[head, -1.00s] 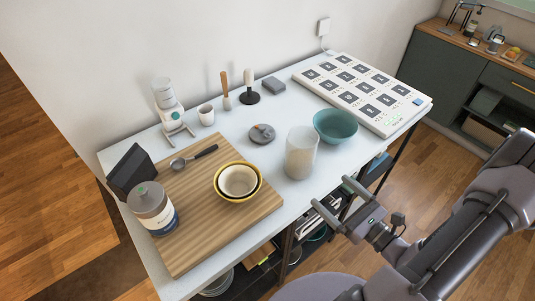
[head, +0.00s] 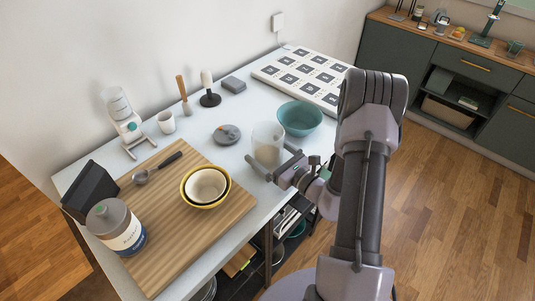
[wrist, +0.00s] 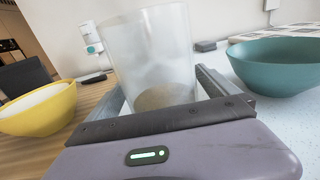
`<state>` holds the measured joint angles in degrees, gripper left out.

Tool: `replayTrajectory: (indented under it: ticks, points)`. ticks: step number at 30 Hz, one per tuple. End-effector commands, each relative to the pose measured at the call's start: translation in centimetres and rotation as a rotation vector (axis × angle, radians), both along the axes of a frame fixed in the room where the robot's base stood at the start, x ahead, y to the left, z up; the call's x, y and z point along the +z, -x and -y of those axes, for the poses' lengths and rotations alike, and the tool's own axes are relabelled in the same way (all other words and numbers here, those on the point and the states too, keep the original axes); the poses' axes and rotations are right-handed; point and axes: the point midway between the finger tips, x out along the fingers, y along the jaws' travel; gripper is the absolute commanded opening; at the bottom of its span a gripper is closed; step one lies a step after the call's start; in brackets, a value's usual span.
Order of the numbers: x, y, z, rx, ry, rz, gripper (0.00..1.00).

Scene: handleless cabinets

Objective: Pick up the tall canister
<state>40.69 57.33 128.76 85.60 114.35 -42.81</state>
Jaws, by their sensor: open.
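The tall canister (head: 267,139) is a clear, frosted cylinder with tan contents at its bottom. It stands upright on the pale table, between the teal bowl (head: 300,118) and the cutting board. My gripper (head: 268,153) is open and low at the canister's near side. In the wrist view the canister (wrist: 150,55) rises in front of my palm, with one finger of my gripper (wrist: 160,88) on each side of its lower part. I cannot tell whether either finger touches it. The palm hides part of its base.
The teal bowl (wrist: 280,62) stands close to the right finger. A yellow bowl (head: 187,187) with a smaller bowl inside sits on the wooden board (head: 160,230), left of my gripper. A grey round object (head: 226,134) lies behind. A labelled jar (head: 116,226) stands front left.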

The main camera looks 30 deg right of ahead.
Motion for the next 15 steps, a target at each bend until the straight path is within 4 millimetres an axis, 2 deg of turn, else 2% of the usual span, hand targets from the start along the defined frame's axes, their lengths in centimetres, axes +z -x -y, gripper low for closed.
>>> replayTrajectory:
  ticks: [4,15]
  points:
    - [0.04,0.03,0.03,0.0,0.0,0.0,0.98]
    - [0.02,0.07,0.03,0.0,0.001,-0.001,0.25]
